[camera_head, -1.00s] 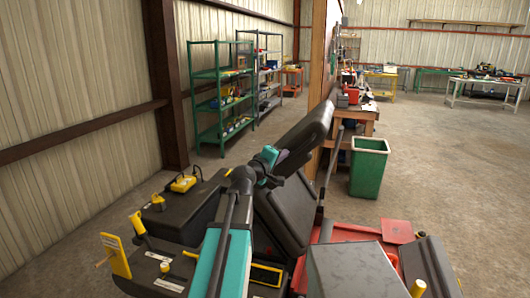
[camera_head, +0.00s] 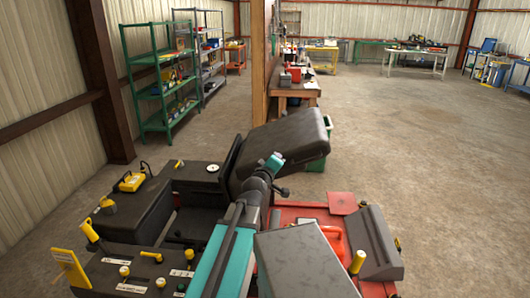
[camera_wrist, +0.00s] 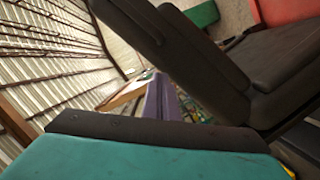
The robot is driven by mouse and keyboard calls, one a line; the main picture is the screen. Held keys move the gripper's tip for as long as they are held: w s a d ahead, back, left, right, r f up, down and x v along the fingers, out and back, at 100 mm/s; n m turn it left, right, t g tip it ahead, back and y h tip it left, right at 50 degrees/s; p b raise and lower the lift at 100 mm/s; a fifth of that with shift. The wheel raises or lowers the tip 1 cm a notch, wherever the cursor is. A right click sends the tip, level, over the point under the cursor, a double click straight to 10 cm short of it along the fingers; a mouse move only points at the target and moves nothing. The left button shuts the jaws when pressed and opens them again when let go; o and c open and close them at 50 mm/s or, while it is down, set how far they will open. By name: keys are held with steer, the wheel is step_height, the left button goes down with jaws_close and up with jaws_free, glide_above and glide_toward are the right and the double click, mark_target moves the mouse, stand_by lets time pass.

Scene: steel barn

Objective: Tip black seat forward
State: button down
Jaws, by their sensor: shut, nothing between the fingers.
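The black seat (camera_head: 283,148) shows in the head view as a thick dark cushion. It is tilted up above the red and black machine. My teal arm reaches in from below, and my gripper (camera_head: 277,166) is at the cushion's near side, partly hidden by the wrist. In the wrist view my gripper's purple fingers (camera_wrist: 163,98) are shut with nothing between them. The dark seat (camera_wrist: 180,50) runs diagonally just above and right of them. I cannot tell whether the fingers touch it.
Black control panels with yellow levers (camera_head: 90,232) lie left of my arm. A grey box-like cover (camera_head: 300,264) and a red deck (camera_head: 342,203) lie to its right. A green bin (camera_head: 318,152) stands behind the seat. Open concrete floor (camera_head: 420,130) extends right.

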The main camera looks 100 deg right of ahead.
steer(key=shift+s+a+f, duration=0.15)
steer(key=shift+s, duration=0.25)
steer(key=shift+s+a+f, duration=0.1)
steer(key=shift+s+f, duration=0.05)
steer(key=shift+s, duration=0.2)
steer(key=shift+w+a, duration=0.1)
steer(key=shift+a, duration=0.05)
steer(key=b+v, duration=0.1)
steer(key=v, duration=0.1)
steer(key=shift+w+a+b, duration=0.1)
steer(key=shift+a+b, duration=0.2)
steer(key=b, duration=0.2)
steer(key=a+b, duration=0.1)
steer(key=b, duration=0.2)
steer(key=shift+w+r, duration=0.1)
steer(key=shift+w, duration=0.2)
steer(key=a+b, duration=0.1)
steer(key=b, duration=0.3)
steer(key=shift+w, duration=0.4)
steer(key=shift+w+a+b, duration=0.15)
steer(key=shift+a+b, duration=0.15)
steer(key=shift+b, duration=0.65)
